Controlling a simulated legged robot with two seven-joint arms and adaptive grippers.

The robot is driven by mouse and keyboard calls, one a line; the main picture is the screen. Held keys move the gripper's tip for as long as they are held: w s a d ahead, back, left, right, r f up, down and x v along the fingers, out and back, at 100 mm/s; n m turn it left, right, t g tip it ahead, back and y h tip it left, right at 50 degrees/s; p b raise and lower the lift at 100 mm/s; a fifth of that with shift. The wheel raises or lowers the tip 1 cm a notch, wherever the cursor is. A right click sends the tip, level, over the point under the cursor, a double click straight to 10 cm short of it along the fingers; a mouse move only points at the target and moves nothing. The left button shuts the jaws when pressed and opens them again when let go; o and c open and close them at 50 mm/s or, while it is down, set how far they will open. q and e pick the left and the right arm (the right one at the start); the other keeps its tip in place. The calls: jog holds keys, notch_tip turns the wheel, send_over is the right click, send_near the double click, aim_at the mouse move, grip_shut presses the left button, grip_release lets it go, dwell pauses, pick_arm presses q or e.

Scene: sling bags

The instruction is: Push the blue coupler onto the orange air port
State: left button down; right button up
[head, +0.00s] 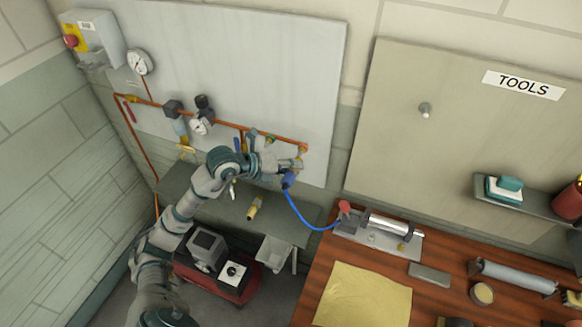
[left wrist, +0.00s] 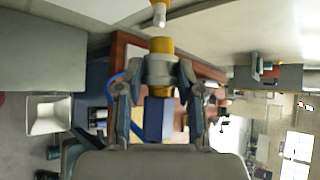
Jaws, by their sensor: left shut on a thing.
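My left gripper (head: 291,166) is at the right end of the wall pipe in the head view. It is shut on the blue coupler (head: 289,180), from which a blue hose hangs. In the left wrist view, the gripper (left wrist: 162,72) grips the coupler's middle; its blue body (left wrist: 153,119) and yellow front collar (left wrist: 161,46) show. The orange air port (head: 303,149) is at the pipe end; its pale nipple (left wrist: 159,15) shows at the top of the wrist view. The collar points at the nipple, with a small gap between them. My right gripper is not in view.
The copper pipe (head: 228,124) carries gauges and valves on the grey wall panel (head: 270,60). A grey shelf (head: 208,193) is below, with a yellow tool on it. The blue hose (head: 305,219) runs to the wooden bench (head: 320,277) at right.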

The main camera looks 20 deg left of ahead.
pick_arm(q)
jog(key=shift+a, duration=0.35)
dwell(0.7)
jog(key=shift+w, duration=1.1)
jog(key=shift+w, duration=0.35)
jog(key=shift+w, duration=0.1)
jog(key=c, duration=0.6)
grip_release()
jog(key=shift+c, duration=0.2)
jog(key=shift+a+f, duration=0.1)
